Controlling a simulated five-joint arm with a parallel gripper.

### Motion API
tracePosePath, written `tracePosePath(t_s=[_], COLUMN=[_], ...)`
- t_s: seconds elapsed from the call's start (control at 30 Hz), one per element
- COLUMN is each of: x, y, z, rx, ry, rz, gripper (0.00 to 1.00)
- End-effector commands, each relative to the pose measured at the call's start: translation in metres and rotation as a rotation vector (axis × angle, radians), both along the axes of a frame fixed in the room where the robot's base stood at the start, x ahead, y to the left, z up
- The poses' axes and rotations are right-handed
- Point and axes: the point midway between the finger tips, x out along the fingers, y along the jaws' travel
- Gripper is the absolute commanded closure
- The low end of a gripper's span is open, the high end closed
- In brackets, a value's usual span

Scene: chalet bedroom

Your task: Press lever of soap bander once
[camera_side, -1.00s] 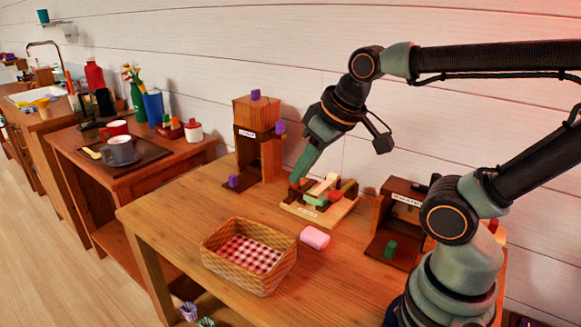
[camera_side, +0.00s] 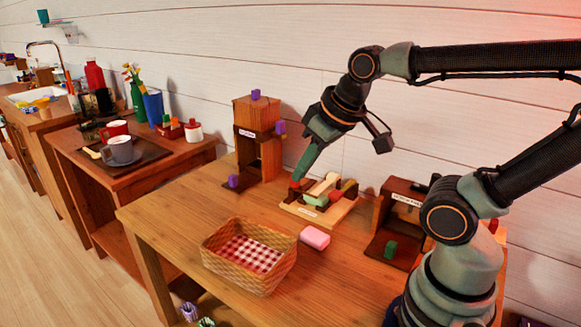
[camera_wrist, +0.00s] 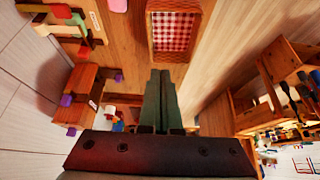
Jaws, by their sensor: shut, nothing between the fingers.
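A low wooden device (camera_side: 340,213) with a label on its front edge stands on the table. It carries pale, green and red-brown parts and looks like the soap bander, but I cannot read the label. It also shows at the upper left in the wrist view (camera_wrist: 62,32). My gripper (camera_side: 297,179) is shut and empty, angled down at the left end of this device, by a small red part. I cannot tell whether the tips touch it. In the wrist view the closed fingers (camera_wrist: 160,74) point up the picture. A pink soap bar (camera_side: 315,237) lies in front of the device.
A tall wooden dispenser (camera_side: 256,112) with purple knobs stands to the left. A wicker basket (camera_side: 226,262) with checked cloth sits in front. The table's left part is clear.

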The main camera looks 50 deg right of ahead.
Motion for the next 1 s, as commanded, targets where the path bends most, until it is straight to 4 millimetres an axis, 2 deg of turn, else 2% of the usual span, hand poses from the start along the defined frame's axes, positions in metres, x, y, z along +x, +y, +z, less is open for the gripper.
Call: tracePosePath(t_s=[0.8,0.93,1.0], x=[0.000,0.006,0.013], y=[0.000,-0.010,-0.022], z=[0.000,-0.001,-0.004], rx=[-0.001,-0.012,-0.028], ry=[0.000,-0.001,-0.002], rz=[0.000,-0.011,-0.024], gripper=[1.00,1.00,1.00])
